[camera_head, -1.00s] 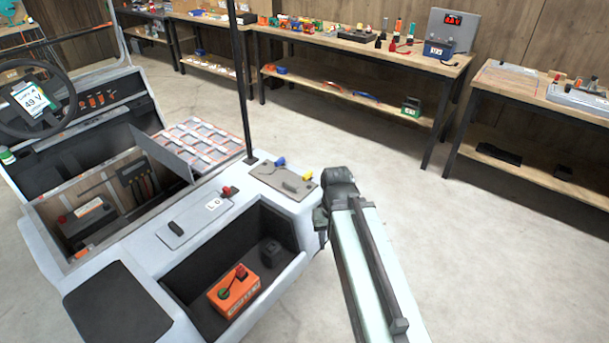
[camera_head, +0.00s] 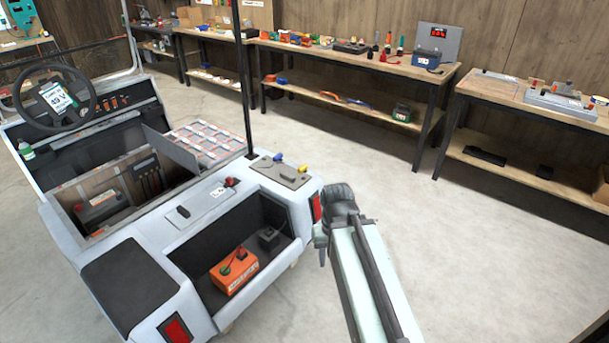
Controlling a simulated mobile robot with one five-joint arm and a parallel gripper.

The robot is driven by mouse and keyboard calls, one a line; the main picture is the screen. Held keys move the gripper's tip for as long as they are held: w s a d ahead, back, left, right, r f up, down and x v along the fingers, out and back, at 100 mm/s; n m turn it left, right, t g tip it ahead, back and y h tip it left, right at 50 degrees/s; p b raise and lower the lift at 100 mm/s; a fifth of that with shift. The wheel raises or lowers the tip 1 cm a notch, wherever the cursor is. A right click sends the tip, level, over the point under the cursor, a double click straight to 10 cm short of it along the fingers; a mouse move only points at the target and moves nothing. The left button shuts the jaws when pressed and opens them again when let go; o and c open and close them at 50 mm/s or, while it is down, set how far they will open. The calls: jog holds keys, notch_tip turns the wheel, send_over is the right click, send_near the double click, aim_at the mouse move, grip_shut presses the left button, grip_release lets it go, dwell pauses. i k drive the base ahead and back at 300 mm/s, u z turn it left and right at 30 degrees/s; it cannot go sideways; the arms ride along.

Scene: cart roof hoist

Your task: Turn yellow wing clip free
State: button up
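The yellow wing clip (camera_head: 303,168) is a small yellow piece on a grey-brown plate (camera_head: 268,171) at the cart's rear corner, beside the roof post. A blue clip (camera_head: 278,157) sits on the same plate. My arm reaches up from the bottom of the view, and its dark end is just below and right of that corner. My gripper (camera_head: 321,240) shows only as a small dark part at the arm's end, apart from the yellow clip. Its fingers cannot be made out.
The white cart (camera_head: 150,255) fills the left, with an orange box (camera_head: 233,272) in its open rear bay. A thin black post (camera_head: 245,90) rises beside the clip plate. Workbenches (camera_head: 350,55) line the back wall. The floor to the right is clear.

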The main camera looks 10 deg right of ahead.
aim_at(303, 169)
jog(key=u, duration=0.25)
jog(key=i, duration=1.2)
jog(key=u, duration=0.45)
jog(key=i, duration=0.55)
jog(key=u, duration=0.2)
jog(key=k, duration=0.8)
jog(key=u, duration=0.2)
jog(key=i, duration=0.8)
jog(key=z, duration=0.1)
